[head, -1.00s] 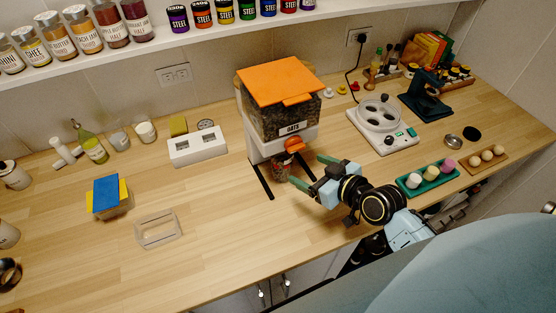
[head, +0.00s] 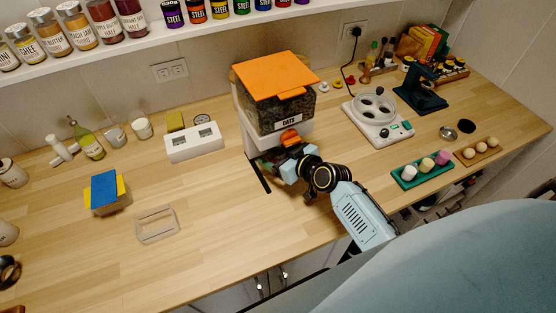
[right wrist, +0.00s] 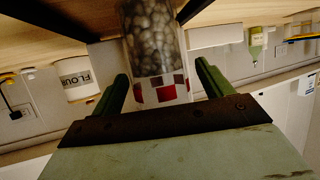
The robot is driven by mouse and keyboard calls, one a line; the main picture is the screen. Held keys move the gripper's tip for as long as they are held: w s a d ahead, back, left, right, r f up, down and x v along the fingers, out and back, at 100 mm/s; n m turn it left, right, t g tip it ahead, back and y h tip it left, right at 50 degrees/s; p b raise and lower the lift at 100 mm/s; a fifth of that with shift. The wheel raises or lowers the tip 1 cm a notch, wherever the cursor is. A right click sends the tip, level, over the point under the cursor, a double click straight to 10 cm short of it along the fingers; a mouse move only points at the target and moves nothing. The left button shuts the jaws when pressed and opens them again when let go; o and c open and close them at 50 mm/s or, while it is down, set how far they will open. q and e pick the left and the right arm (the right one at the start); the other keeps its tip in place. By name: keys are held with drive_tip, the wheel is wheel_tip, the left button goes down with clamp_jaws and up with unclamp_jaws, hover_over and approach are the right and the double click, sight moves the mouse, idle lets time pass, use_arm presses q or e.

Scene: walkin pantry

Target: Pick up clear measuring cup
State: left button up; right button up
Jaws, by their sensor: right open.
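The clear measuring cup (right wrist: 154,45) shows in the right wrist view as a see-through cylinder with grey-brown lumps inside and a band of red and white patches. In the head view it is hidden behind my right gripper (head: 270,166), under the spout of the oats dispenser (head: 278,117). My right gripper also shows in the right wrist view (right wrist: 162,72). It is open, with one green finger on each side of the cup. Gaps show between the fingers and the cup. My left gripper is not in view.
A white hot plate (head: 377,122) and a green egg tray (head: 423,171) stand to the right. A white box (head: 195,143), a blue-yellow block (head: 104,192) and a clear frame (head: 157,225) are to the left. The front middle counter (head: 215,215) is clear.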

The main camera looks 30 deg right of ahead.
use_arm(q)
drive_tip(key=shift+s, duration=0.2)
use_arm(e)
drive_tip(key=c, duration=1.2)
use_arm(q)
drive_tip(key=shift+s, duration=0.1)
use_arm(e)
drive_tip(key=shift+o, duration=0.2)
drive_tip(key=shift+r, duration=0.1)
